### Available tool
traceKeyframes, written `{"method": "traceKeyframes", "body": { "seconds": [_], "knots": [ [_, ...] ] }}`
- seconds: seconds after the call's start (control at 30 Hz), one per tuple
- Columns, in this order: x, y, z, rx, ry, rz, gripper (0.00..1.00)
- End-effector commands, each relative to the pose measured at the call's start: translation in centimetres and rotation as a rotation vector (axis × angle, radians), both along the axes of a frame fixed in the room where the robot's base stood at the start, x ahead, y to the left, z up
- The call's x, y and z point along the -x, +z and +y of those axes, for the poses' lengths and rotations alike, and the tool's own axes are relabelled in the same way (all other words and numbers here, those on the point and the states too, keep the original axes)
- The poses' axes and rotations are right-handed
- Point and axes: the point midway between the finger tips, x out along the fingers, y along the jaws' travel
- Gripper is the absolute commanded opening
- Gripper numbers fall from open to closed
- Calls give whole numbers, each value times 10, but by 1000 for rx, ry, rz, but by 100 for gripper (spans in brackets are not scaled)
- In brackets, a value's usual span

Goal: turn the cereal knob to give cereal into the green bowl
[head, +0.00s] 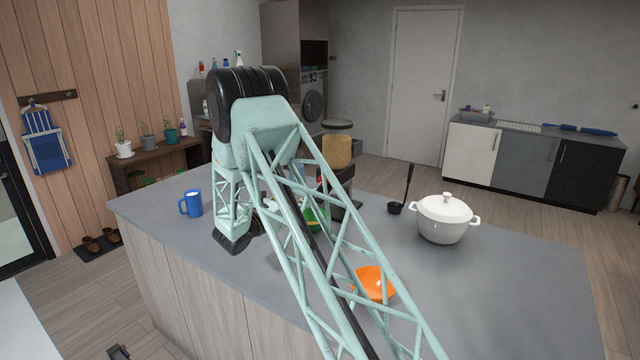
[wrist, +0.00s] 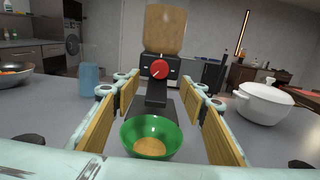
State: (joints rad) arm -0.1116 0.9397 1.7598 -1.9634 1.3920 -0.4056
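The cereal dispenser has a clear hopper of tan cereal (wrist: 165,30) above a dark body, with a round red knob (wrist: 159,69) on its front. In the head view the dispenser (head: 337,152) stands beyond my arm. The green bowl (wrist: 150,130) sits in front of the dispenser's base and has tan cereal in its bottom. In the head view the bowl (head: 315,216) is partly hidden by my arm. My gripper (wrist: 160,92) is open, its wood-coloured fingers wide apart and empty. The knob shows ahead between them, apart from both. The head view does not show the fingers clearly.
A blue mug (head: 193,203) stands at the left of the counter (head: 160,225). A black ladle (head: 397,206) and a white lidded pot (head: 445,220) stand at the right. The counter's far right is clear.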

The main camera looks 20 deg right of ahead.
Motion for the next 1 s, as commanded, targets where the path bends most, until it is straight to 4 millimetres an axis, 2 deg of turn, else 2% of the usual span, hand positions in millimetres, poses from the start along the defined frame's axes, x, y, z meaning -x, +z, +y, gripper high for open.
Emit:
{"method": "traceKeyframes", "body": {
  "seconds": [0.6, 1.0],
  "knots": [
    [-41, 0, -69, 0, -2, 0, 39],
    [-59, -1, -98, 1, 0, 1, 39]
  ]
}}
